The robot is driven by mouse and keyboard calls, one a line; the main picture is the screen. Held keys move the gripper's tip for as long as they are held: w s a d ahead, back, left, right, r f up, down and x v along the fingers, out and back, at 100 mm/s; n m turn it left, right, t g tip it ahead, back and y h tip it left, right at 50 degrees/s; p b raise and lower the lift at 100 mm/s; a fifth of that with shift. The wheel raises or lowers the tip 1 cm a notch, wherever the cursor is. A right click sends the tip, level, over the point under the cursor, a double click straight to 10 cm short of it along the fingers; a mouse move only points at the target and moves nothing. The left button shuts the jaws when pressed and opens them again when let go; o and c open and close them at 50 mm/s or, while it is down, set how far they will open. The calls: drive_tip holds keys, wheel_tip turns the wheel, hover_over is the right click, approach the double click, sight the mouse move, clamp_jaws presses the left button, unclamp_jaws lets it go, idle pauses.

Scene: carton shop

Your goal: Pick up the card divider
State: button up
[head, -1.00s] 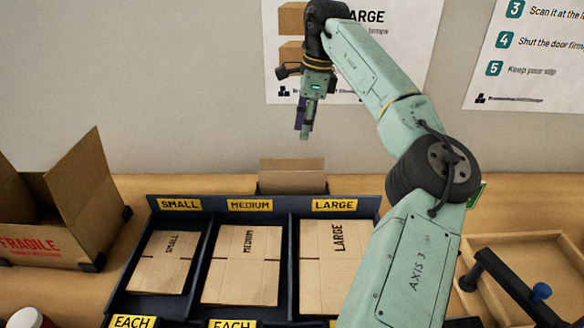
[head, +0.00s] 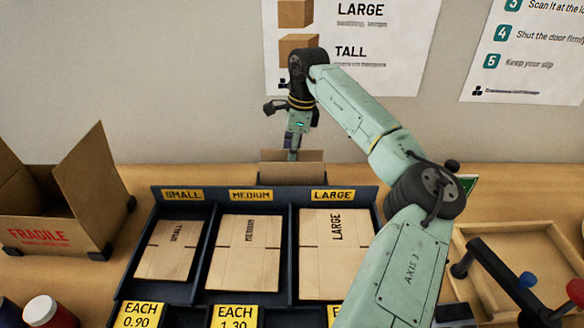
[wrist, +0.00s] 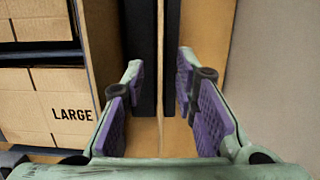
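Upright tan card panels (head: 290,172) stand behind the large-carton bay in the head view. In the wrist view, one panel (wrist: 103,45) is on the left and one (wrist: 212,40) on the right. Between them a thin tan strip (wrist: 160,60), apparently the card divider edge-on, runs between two dark bands. My gripper (head: 291,155) is just above and behind the panels, pointing down. In the wrist view its purple-padded fingers (wrist: 160,118) are open, one on each side of the strip, with nothing visibly held. The fingertips are partly hidden in the head view.
A dark tray (head: 205,250) holds flat small, medium and large cartons in front. An open FRAGILE box (head: 45,232) stands left. A wooden tray (head: 545,240) is right. The wall (head: 150,80) rises close behind my gripper.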

drive_tip(key=shift+c, duration=0.4)
clamp_jaws()
drive_tip(key=shift+r, duration=0.15)
